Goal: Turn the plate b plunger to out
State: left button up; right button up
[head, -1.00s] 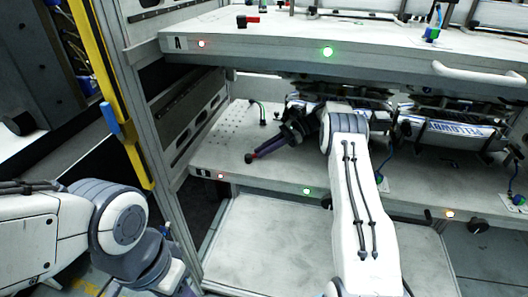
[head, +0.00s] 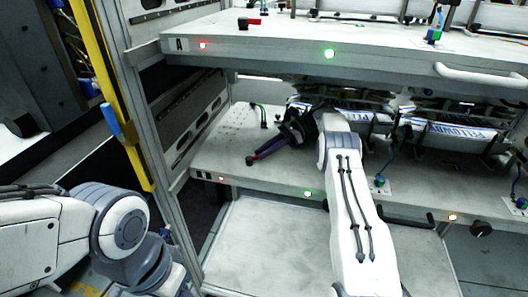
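Plate B (head: 222,150) is the middle shelf, below plate A. Its plunger (head: 249,160) shows as a small dark knob with a little red beside it, near the front left of the plate. My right gripper (head: 262,152) reaches in from the right, its dark fingers pointing down-left with the tips at the plunger. The fingers cover most of the plunger, so I cannot tell whether they are closed on it. My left arm is at the lower left; its gripper is not visible.
Plate A (head: 290,42) hangs above, with its own red and black plunger (head: 250,22). A bent metal tube (head: 263,115) stands behind the gripper. Labelled magazines (head: 450,133) fill the right of plate B. A frame post (head: 150,150) stands left.

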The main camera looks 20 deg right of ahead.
jog(key=shift+o, duration=1.2)
jog(key=shift+s+r+m, duration=0.1)
jog(key=shift+s+m, duration=0.05)
jog(key=shift+m, duration=0.15)
